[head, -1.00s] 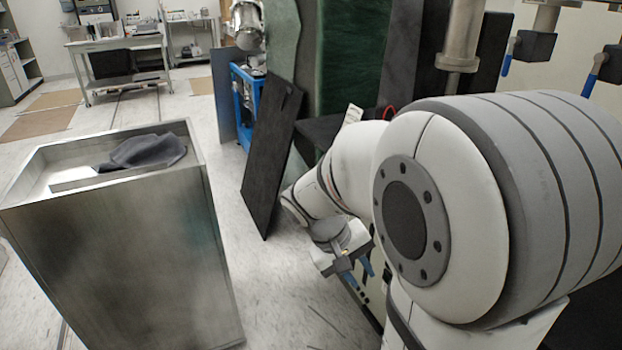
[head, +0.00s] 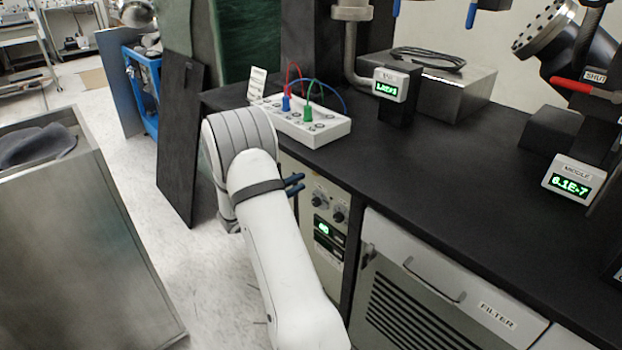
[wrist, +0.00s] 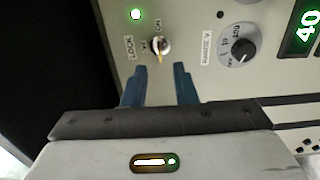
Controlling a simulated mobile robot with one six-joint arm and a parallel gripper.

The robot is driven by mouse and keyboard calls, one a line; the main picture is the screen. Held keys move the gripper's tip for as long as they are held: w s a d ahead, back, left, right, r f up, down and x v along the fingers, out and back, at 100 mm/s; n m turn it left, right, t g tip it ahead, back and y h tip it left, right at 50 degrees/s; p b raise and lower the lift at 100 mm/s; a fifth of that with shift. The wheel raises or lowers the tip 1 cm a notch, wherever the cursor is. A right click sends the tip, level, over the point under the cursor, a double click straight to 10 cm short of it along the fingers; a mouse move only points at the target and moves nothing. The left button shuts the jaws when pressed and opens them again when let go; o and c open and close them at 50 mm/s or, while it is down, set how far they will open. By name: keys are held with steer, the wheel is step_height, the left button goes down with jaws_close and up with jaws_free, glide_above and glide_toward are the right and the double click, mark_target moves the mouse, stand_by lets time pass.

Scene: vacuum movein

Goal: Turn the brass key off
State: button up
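The brass key (wrist: 160,54) sits in a round silver lock on a pale panel (wrist: 190,20) in the wrist view. "LOCK" and "ON" labels stand beside the lock, and a green lamp (wrist: 135,14) next to it is lit. My gripper (wrist: 159,68) is open, with one blue finger on each side just below the key. Nothing is between the fingers, and they look apart from the key.
A black knob (wrist: 239,49) and a green display (wrist: 303,27) are right of the key. In the head view, a white box with plugged leads (head: 318,128) stands on the black bench (head: 440,160) above. A FILTER drawer (head: 430,275) is at right, a metal bin (head: 90,250) at left.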

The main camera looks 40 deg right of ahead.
steer(key=d, duration=0.6)
steer(key=shift+w+b, duration=0.2)
steer(key=shift+b, duration=0.1)
steer(key=shift+d, duration=0.1)
steer(key=shift+c, duration=0.2)
jaws_close()
